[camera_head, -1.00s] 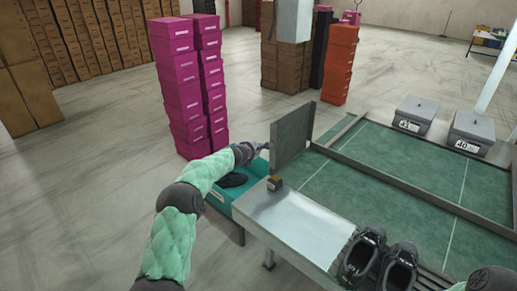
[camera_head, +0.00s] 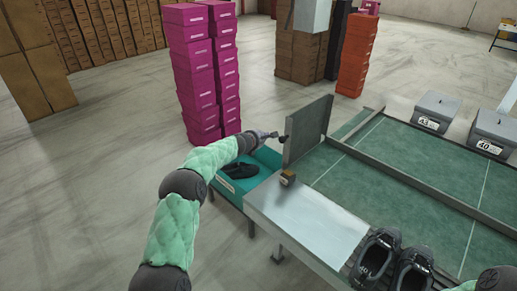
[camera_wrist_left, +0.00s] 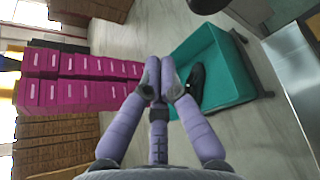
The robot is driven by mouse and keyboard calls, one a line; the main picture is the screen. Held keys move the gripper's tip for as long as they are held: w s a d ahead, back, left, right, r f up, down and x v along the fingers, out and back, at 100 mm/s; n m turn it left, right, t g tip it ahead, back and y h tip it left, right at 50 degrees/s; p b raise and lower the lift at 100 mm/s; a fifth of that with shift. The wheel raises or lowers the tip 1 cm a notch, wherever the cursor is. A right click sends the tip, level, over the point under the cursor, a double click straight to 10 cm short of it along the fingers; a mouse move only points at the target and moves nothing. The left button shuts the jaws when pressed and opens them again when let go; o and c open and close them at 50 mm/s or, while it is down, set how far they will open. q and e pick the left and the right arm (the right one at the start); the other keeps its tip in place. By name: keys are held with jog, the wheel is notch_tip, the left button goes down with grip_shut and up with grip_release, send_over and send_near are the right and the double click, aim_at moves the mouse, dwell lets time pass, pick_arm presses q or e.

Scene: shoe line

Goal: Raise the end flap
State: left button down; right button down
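The end flap (camera_head: 307,132) is a grey panel standing upright at the left end of the green-topped bench (camera_head: 365,180). My left gripper (camera_head: 272,134) is just left of the flap, above the teal bin (camera_head: 227,186). A small dark piece shows between it and the flap's left edge; I cannot tell whether the gripper touches the flap. In the left wrist view, the left gripper's purple fingers (camera_wrist_left: 161,80) meet at their tips with nothing seen between them. The flap is not clear in that view. My right gripper is out of view.
A black shoe (camera_head: 238,168) lies in the teal bin. Magenta box stacks (camera_head: 205,75) stand behind. A small block (camera_head: 287,178) sits by the flap's foot on the metal plate (camera_head: 305,218). Black shoes (camera_head: 377,255) stand at front. Grey boxes (camera_head: 433,111) are at right.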

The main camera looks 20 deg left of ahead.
pick_arm(q)
jog(key=s+d+b, duration=0.2)
jog(key=s+b, duration=0.1)
jog(key=s, duration=0.7)
jog(key=shift+f, duration=0.25)
jog(key=shift+f, duration=0.1)
